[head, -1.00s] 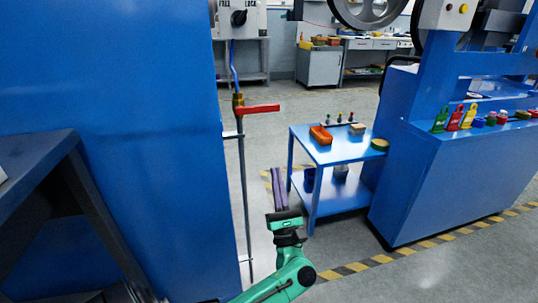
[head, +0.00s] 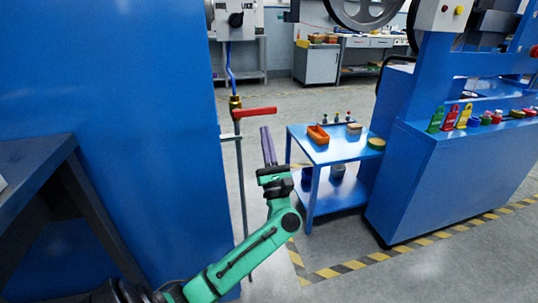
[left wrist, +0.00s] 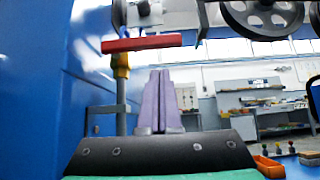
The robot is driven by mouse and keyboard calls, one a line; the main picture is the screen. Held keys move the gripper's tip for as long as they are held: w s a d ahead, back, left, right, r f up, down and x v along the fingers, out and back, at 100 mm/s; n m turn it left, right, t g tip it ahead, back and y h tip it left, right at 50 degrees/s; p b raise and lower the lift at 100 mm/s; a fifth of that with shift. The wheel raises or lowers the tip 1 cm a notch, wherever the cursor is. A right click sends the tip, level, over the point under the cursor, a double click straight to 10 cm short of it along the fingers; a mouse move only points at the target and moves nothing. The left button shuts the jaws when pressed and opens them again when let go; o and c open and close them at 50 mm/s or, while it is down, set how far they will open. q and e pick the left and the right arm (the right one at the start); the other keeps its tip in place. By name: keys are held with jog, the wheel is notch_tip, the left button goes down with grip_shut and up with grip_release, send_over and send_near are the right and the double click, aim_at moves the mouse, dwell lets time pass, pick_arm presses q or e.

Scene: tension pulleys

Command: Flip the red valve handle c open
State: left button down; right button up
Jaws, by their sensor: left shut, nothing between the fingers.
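The red valve handle (head: 255,112) points out to the right from a brass valve (head: 235,102) on a thin vertical pipe beside the big blue panel. In the left wrist view the red handle (left wrist: 142,43) lies level, above and left of my fingers. The brass valve body (left wrist: 121,66) is below its left end. My left gripper (head: 268,146) is shut and empty, its purple fingers pointing up, just below the handle in the head view. In the left wrist view the fingertips (left wrist: 159,76) are together, apart from the handle. My right gripper is not in view.
A blue panel (head: 110,120) fills the left, with a dark-legged table (head: 35,165) before it. A blue cart (head: 335,148) holding an orange bin stands to the right. A large blue machine (head: 450,180) is further right. Floor beyond the pipe is clear.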

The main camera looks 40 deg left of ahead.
aim_at(255, 112)
pick_arm(q)
notch_tip(255, 112, up, 2)
jog(key=shift+r, duration=0.25)
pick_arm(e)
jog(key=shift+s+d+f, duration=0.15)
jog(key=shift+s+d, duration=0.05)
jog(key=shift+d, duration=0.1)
